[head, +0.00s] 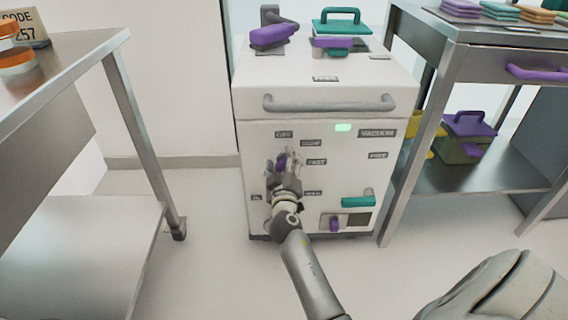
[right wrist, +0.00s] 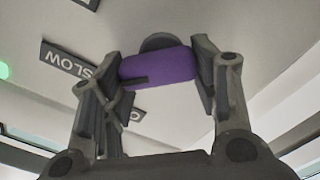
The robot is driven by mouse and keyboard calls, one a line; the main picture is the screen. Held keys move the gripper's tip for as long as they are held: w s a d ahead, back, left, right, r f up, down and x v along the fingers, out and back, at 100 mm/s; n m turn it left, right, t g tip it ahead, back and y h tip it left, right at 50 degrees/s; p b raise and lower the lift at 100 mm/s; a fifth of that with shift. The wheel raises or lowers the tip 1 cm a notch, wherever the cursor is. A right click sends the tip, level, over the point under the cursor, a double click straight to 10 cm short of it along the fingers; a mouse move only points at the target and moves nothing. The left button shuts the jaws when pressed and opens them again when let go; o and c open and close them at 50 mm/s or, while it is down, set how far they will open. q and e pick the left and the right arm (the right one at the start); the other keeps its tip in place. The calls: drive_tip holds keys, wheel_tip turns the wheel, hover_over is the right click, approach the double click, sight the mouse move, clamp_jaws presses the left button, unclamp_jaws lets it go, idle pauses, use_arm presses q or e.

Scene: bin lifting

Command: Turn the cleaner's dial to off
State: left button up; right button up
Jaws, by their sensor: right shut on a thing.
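The cleaner (head: 330,185) is a white boxy machine in the middle of the head view. Its purple dial (head: 281,163) is on the front, mostly covered by my right gripper (head: 285,165). The OFF label (head: 284,134) is above the dial, with the SLOW label (head: 311,142) and FAST label (head: 317,161) to its right. In the right wrist view, my right gripper's fingers press on both ends of the purple dial (right wrist: 165,68), which has a dark mark at its left end. The upside-down SLOW label (right wrist: 70,62) is left of it. My left gripper is not in view.
A green light (head: 343,127) glows on the cleaner's front. A grey handle bar (head: 330,104) and a teal handle (head: 357,201) stick out from it. Metal tables stand on the left (head: 75,55) and right (head: 495,55). The floor before the cleaner is clear.

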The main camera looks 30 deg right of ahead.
drive_tip(key=n, duration=0.4)
drive_tip(key=shift+w+a+n, duration=0.1)
drive_tip(key=shift+a+n, duration=0.05)
drive_tip(key=shift+n, duration=0.25)
drive_tip(key=shift+w+a+f+n+p, duration=0.1)
drive_tip(key=shift+n+p, duration=0.25)
drive_tip(key=shift+n, duration=0.75)
drive_tip(key=shift+a+f+n+p, duration=0.1)
drive_tip(key=shift+n+p, duration=0.2)
drive_tip(key=shift+n, duration=0.8)
drive_tip(key=o, duration=1)
drive_tip(key=shift+f, duration=0.1)
drive_tip(key=v, duration=1.2)
drive_tip(key=shift+d, duration=0.1)
